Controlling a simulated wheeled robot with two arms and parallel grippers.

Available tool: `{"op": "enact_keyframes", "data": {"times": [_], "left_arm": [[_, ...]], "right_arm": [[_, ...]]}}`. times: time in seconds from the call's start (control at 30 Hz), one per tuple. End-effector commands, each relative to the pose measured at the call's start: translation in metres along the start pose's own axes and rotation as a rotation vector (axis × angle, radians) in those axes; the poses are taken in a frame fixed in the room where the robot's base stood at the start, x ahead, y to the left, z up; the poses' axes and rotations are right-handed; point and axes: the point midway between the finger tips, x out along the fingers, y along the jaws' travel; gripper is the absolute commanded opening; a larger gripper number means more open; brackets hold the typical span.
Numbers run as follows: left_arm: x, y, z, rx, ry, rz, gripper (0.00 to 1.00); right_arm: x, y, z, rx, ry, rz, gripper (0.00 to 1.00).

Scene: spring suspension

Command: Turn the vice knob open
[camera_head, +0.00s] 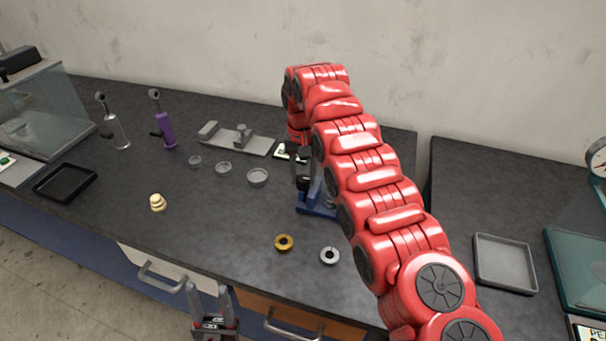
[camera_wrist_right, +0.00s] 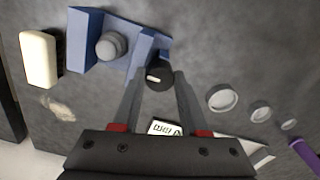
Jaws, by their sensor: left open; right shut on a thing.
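The blue vice (camera_head: 314,208) stands on the dark bench, largely hidden behind my right arm in the head view. In the right wrist view the vice (camera_wrist_right: 92,42) shows at the upper left, with a grey round-topped part between its jaws. Its black knob (camera_wrist_right: 159,75) with a pale mark sits on the vice's right side. My right gripper (camera_wrist_right: 157,92) has its fingertips on either side of the knob and is shut on it. My left gripper (camera_head: 211,300) is open and empty at the bottom of the head view, in front of the drawers.
Small round dishes (camera_head: 257,178), a grey fixture (camera_head: 238,138) and a purple damper (camera_head: 166,130) stand to the left. A grey tray (camera_head: 504,263) is at right.

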Motion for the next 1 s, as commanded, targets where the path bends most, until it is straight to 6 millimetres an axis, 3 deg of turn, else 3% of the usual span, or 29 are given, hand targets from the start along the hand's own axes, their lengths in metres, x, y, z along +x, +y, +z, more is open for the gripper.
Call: {"op": "enact_keyframes", "data": {"times": [0.33,0.37,0.5,0.83,1.0], "left_arm": [[0.0,0.0,0.0,0.0,0.0,0.0,0.5],[0.0,0.0,0.0,0.0,0.0,0.0,0.5],[0.0,0.0,0.0,0.0,0.0,0.0,0.5],[0.002,0.0,0.0,0.0,0.0,0.0,0.5],[0.014,-0.001,-0.003,0.0,0.0,0.0,0.5]], "right_arm": [[-0.001,0.0,-0.001,-0.002,0.003,-0.001,0.0],[-0.001,0.0,-0.001,-0.002,0.003,-0.001,0.49],[-0.001,0.0,-0.001,-0.002,0.003,-0.001,0.73],[-0.003,0.0,-0.001,-0.001,0.002,0.0,0.73],[-0.025,-0.002,0.0,-0.002,0.003,-0.001,0.73]]}}
